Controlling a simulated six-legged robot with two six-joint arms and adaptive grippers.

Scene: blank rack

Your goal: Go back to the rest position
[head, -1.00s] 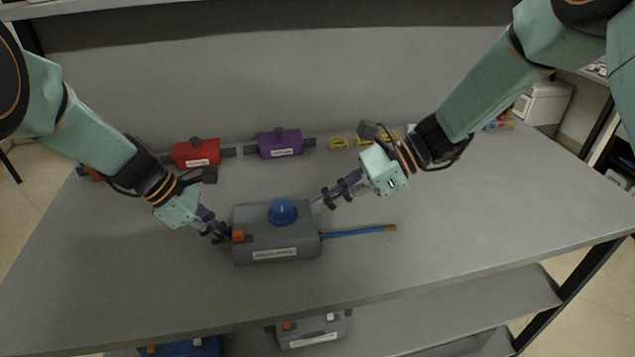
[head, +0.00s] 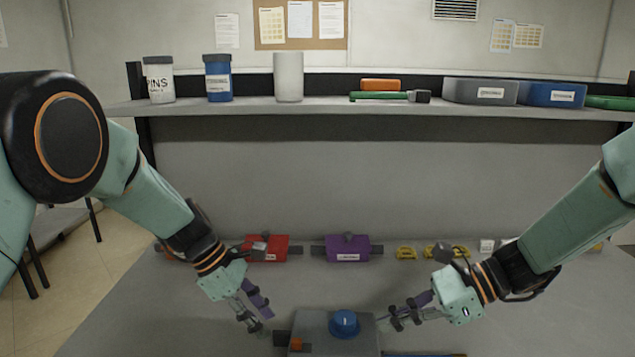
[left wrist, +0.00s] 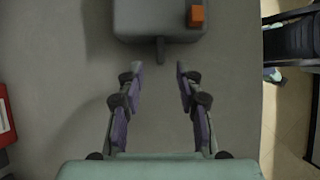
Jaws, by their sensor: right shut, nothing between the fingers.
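My left gripper (head: 260,312) is open and empty, up and left of a grey box (head: 312,324) with a blue knob (head: 344,323) on top. In the left wrist view, the fingers of my left gripper (left wrist: 159,72) stand apart, with the tab of the grey box (left wrist: 160,22) just beyond their tips. My right gripper (head: 388,318) is shut and empty, close to the right side of the box. The lower part of the box is cut off by the picture's bottom edge.
A red box (head: 267,249), a purple box (head: 346,249) and yellow pieces (head: 406,253) lie along the table's back. A shelf (head: 330,106) above holds jars and bins. The table left of the grey box is clear.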

